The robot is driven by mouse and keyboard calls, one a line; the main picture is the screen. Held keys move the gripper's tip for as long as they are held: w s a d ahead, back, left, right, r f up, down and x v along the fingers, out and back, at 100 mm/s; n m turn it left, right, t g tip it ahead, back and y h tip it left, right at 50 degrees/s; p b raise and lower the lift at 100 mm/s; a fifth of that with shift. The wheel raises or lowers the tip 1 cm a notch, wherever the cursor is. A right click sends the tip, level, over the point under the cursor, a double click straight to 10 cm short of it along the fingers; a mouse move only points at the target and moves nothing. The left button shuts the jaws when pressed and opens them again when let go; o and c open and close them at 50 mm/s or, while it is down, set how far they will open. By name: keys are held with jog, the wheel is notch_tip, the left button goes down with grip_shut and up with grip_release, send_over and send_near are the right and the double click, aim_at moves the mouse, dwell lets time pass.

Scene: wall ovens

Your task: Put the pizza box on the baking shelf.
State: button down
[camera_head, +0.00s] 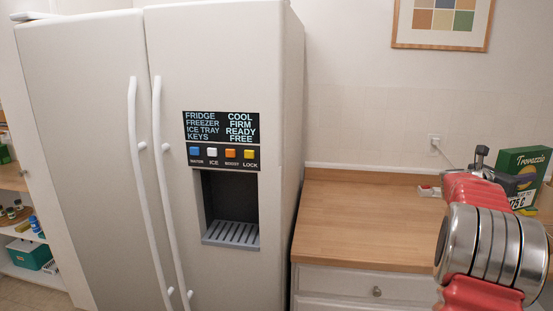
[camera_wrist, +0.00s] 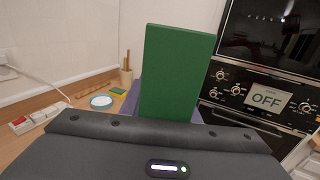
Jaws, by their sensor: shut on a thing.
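The pizza box (camera_head: 527,162) is green, with white lettering and a white label, and stands upright over the right end of the counter in the head view. In the wrist view the pizza box (camera_wrist: 177,70) shows as a plain green panel rising straight ahead. My gripper (camera_head: 520,186) is shut on the lower part of the box; its fingertips are mostly hidden. The wall oven (camera_wrist: 262,100), black with knobs and a display reading OFF, is to the right of the box in the wrist view. I cannot make out the baking shelf.
The wooden counter (camera_head: 355,215) is mostly clear left of my arm. A large white fridge (camera_head: 90,150) stands at left.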

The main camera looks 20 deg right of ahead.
jog(key=w+a+f+n+t+y, duration=0.1)
jog(key=w+a+f+n+t, duration=0.1)
jog(key=a+f, duration=1.1)
jog(key=w+a+f+n+t+y, duration=0.1)
jog(key=w+a+f+n+t, duration=0.2)
jog(key=a+f, duration=1.1)
jog(key=w+a+f+n+t+y, duration=0.2)
jog(key=a+f, duration=1.2)
jog(key=a, duration=3.2)
jog(key=w+n+t, duration=0.1)
jog(key=w+t, duration=0.2)
jog(key=t, duration=0.2)
jog(key=shift+w, duration=0.3)
jog(key=shift+r, duration=0.1)
jog(key=n+t+y, duration=0.4)
jog(key=y, duration=0.1)
jog(key=shift+d+n+t+y, duration=0.1)
jog(key=shift+n+t+y, duration=0.2)
jog(key=shift+n+t, duration=0.1)
jog(key=shift+d, duration=0.1)
